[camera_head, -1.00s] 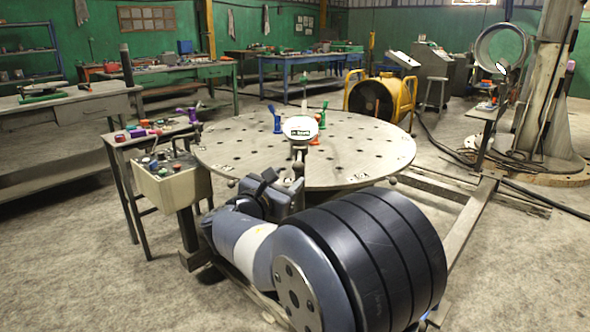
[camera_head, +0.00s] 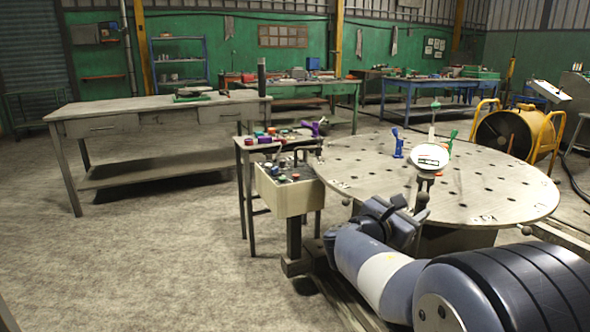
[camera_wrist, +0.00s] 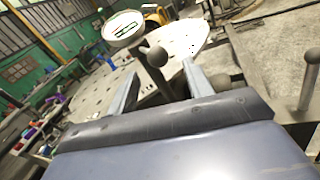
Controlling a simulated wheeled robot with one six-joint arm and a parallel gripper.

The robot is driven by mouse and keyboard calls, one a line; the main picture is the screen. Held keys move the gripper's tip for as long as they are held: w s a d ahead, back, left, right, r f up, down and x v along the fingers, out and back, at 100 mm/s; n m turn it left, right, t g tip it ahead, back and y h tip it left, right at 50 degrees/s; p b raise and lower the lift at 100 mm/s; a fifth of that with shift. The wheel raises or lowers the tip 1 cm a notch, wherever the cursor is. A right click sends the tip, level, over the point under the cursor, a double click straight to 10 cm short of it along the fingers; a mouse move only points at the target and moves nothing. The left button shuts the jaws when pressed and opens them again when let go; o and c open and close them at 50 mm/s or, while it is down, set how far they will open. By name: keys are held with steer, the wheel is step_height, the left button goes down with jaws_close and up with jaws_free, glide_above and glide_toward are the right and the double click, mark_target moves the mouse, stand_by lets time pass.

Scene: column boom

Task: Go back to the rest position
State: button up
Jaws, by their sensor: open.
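My gripper (camera_head: 408,207) is at the near edge of the round, holed table (camera_head: 470,195), at the end of my blue-grey arm, which lies low across the bottom right of the head view. In the wrist view my gripper (camera_wrist: 159,72) shows two grey fingers spread apart. A dark ball knob on a stem (camera_wrist: 157,56) appears between them in the picture; I see no finger touching it. A round white plate with a label (camera_head: 430,158) stands just beyond the gripper, and the plate also shows in the wrist view (camera_wrist: 124,29).
A control box (camera_head: 285,198) on a post and a small side table (camera_head: 243,148) with coloured parts stand left of the round table. Blue and green clamps (camera_head: 398,143) stand on the round table. A long workbench (camera_head: 130,107) is behind. The floor at left is clear.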

mark_target(419, 200)
steer(key=x, duration=0.6)
steer(key=shift+w+d+f+b, duration=0.1)
steer(key=shift+w+d+b, duration=0.05)
steer(key=shift+b, duration=0.25)
steer(key=shift+w, duration=0.3)
steer(key=shift+w+a, duration=0.3)
steer(key=shift+a, duration=0.3)
